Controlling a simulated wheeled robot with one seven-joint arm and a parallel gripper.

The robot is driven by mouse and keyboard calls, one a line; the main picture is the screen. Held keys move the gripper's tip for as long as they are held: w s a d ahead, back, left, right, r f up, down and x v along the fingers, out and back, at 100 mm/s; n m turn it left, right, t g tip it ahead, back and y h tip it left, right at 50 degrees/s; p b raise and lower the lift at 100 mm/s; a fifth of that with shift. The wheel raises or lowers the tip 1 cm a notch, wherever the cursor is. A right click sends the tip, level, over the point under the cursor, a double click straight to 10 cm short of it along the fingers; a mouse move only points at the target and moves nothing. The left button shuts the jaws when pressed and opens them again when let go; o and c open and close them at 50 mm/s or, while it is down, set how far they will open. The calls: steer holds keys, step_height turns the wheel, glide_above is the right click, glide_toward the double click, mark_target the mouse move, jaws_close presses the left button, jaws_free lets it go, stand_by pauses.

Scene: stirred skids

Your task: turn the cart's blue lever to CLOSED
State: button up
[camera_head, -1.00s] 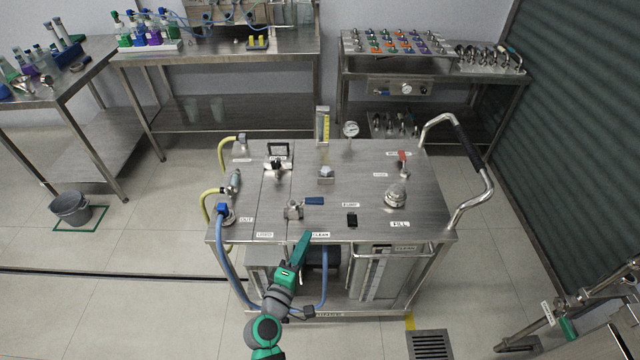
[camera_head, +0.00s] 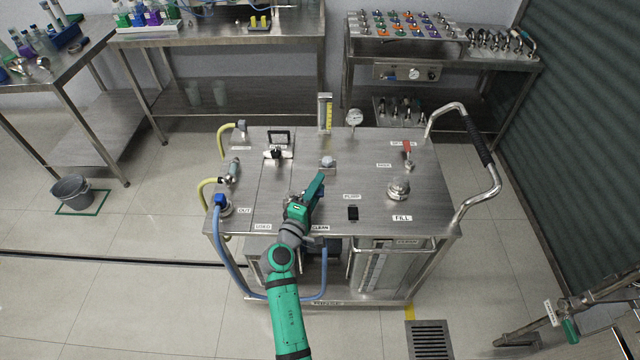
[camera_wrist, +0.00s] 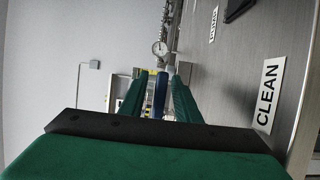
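The blue lever (camera_wrist: 160,92) shows in the wrist view between my gripper's two green fingers, with gaps to either side. My gripper (camera_wrist: 159,95) is open around it, and I cannot tell whether a finger touches it. In the head view my gripper (camera_head: 316,186) is over the near middle of the cart (camera_head: 375,220) and hides the lever and most of its valve. USED (camera_head: 263,227) and CLEAN (camera_head: 320,228) labels sit at the cart's near edge; CLEAN (camera_wrist: 268,93) is also large in the wrist view. I can read no CLOSED mark.
A black switch (camera_head: 353,213) and a round FILL cap (camera_head: 399,189) stand right of my gripper. A red lever (camera_head: 407,148) and a gauge (camera_head: 354,118) are farther back. A blue hose (camera_head: 221,245) hangs at the left.

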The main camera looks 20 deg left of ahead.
steer(key=shift+w+d, duration=0.35)
steer(key=shift+w, duration=0.4)
jaws_close()
